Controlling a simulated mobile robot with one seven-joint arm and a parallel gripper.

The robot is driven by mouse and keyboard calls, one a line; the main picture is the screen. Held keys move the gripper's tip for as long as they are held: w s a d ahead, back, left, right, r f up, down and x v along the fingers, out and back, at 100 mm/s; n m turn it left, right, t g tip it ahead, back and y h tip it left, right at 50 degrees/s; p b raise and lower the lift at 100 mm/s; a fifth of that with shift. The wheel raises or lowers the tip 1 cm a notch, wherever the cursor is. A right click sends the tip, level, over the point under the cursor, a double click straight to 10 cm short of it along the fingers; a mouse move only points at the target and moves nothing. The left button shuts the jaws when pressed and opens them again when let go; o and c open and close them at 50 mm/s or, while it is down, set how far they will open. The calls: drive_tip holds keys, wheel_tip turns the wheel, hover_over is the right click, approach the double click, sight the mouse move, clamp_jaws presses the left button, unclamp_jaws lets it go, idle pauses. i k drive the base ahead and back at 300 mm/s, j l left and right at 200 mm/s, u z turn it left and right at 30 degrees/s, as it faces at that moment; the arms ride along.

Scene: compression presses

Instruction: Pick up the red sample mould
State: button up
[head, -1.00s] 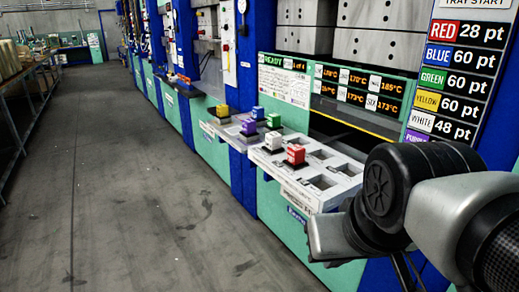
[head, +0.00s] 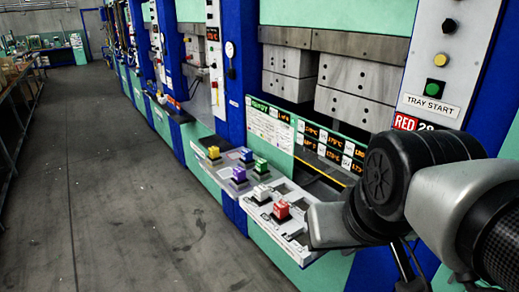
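The red sample mould (head: 281,208) is a small red block on a dark base. It sits upright on the near part of a light grey tray (head: 300,246) with square recesses, which juts out from the press front. Left of my arm, the mould is fully visible with nothing touching it. My black and grey arm links fill the lower right and cover the tray's right end.
White (head: 261,192), green (head: 261,165), blue (head: 246,155), purple (head: 239,175) and yellow (head: 214,153) moulds stand farther along the tray. A control panel (head: 440,70) with green and yellow buttons is at upper right. The grey floor (head: 130,200) on the left is clear.

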sight(281, 215)
drive_tip(key=i+j+z, duration=0.15)
drive_tip(key=z, duration=0.2)
drive_tip(key=i+j+z, duration=0.15)
drive_tip(key=z, duration=0.2)
drive_tip(key=i+j+z, duration=0.1)
drive_tip(key=j+z, duration=0.25)
drive_tip(key=i+j+z, duration=0.1)
drive_tip(key=j, duration=0.25)
drive_tip(key=i+j+z, duration=0.1)
drive_tip(key=j, duration=0.2)
drive_tip(key=i+j+z, duration=0.1)
drive_tip(key=j, duration=0.65)
drive_tip(key=i+j, duration=0.15)
drive_tip(key=j, duration=0.6)
drive_tip(key=i, duration=0.05)
